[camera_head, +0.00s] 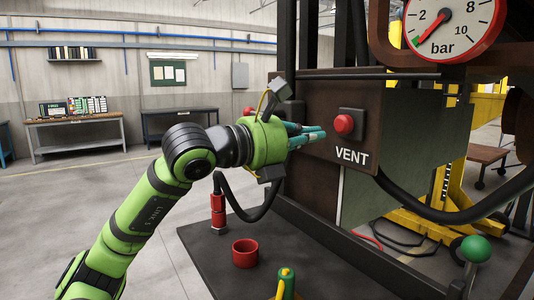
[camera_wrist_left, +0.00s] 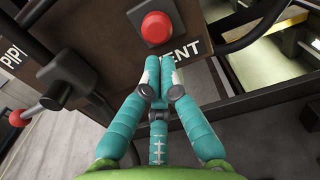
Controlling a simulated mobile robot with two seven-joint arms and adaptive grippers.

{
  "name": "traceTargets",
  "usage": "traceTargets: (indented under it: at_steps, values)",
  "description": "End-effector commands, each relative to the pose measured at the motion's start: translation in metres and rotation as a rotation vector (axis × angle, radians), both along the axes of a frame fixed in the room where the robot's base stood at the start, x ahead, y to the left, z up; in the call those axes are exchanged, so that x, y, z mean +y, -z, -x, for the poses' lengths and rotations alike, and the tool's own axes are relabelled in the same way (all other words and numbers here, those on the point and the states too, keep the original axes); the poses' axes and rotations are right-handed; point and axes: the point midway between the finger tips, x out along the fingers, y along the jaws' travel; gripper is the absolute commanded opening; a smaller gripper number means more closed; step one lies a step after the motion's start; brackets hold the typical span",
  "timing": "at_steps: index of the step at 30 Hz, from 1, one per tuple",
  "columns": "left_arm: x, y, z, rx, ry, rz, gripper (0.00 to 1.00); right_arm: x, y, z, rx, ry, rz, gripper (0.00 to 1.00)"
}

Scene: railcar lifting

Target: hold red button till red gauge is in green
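The red button (camera_head: 344,124) sits on a dark square mount on a brown panel, above the word VENT. It also shows in the wrist view (camera_wrist_left: 156,28). The round gauge (camera_head: 461,34), marked bar, has a red rim. Its red needle points to the lower left, at the low end of the scale, close to a small green mark. My left gripper (camera_head: 321,134) has teal fingers drawn together and empty. In the wrist view its fingertips (camera_wrist_left: 159,66) lie just below the button; I see no contact. My right gripper is out of view.
A green ball knob (camera_head: 475,249) stands at the right. A black hose (camera_head: 440,213) curves below the panel. The floor at left is open.

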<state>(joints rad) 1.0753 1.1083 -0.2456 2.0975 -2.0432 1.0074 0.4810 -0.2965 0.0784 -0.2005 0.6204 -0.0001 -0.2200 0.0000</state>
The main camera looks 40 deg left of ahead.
Motion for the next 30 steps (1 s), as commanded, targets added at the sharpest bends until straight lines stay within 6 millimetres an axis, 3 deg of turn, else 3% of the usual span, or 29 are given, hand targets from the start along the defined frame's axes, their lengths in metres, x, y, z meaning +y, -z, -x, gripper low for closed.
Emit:
traceTargets:
  at_steps: [1, 6, 12, 17, 30]
  values:
    - [0.005, 0.005, 0.015, -0.008, -0.005, -0.007, 0.0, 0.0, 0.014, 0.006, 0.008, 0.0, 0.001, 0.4]
    - [0.018, 0.006, 0.05, -0.003, -0.005, -0.006, 0.0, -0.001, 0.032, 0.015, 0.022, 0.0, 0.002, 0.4]
    - [0.027, 0.003, 0.076, -0.003, -0.003, -0.005, 0.0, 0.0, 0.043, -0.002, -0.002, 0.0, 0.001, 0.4]
    - [0.028, 0.001, 0.083, -0.002, -0.001, -0.006, 0.0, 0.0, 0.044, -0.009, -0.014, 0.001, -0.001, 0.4]
    - [0.028, 0.0, 0.083, -0.002, 0.0, -0.005, 0.0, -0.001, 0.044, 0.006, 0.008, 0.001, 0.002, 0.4]
